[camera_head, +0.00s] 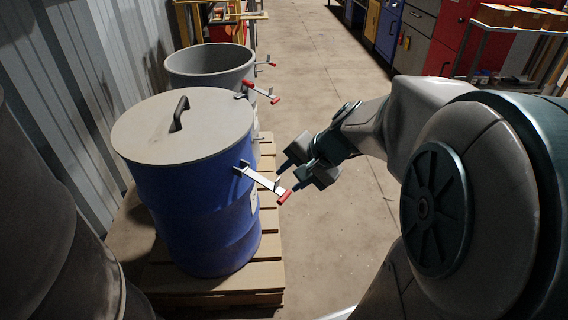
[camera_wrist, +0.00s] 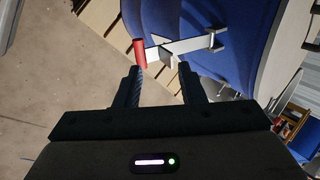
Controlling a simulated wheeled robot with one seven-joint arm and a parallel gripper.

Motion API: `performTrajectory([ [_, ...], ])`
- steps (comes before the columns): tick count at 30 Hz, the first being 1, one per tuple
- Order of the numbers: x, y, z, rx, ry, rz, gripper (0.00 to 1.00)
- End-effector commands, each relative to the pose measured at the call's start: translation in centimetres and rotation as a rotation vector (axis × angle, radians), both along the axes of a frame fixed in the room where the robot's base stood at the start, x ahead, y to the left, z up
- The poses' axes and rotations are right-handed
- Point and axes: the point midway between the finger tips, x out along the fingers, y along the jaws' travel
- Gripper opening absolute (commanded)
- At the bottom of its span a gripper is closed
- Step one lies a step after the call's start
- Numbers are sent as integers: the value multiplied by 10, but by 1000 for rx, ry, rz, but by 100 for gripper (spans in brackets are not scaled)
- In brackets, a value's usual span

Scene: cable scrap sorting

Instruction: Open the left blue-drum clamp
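The blue drum (camera_head: 190,215) stands on a wooden pallet, closed by a grey lid (camera_head: 183,124) with a dark handle. A clamp lever (camera_head: 264,181) with a red tip sticks out from the drum's right side. In the wrist view the clamp lever (camera_wrist: 190,44) lies ahead of the fingers, its red tip (camera_wrist: 140,53) just beyond the left finger. The drum (camera_wrist: 222,20) fills the top right there. My gripper (camera_head: 289,176) is beside the lever's red end. In the wrist view my gripper (camera_wrist: 160,75) has its fingers apart with nothing between them.
A grey open drum (camera_head: 209,65) with its own red-tipped lever (camera_head: 263,92) stands behind. The pallet (camera_head: 260,282) lies under the drums. A corrugated wall (camera_head: 95,60) runs along the left. The floor (camera_head: 320,75) to the right is clear; cabinets (camera_head: 415,35) stand beyond.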

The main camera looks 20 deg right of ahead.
Motion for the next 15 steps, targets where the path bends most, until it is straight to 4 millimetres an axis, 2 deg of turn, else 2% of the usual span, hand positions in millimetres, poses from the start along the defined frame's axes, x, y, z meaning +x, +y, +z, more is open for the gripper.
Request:
performTrajectory([
  [15, -45, -38, 90, -1, -4, -2, 36],
])
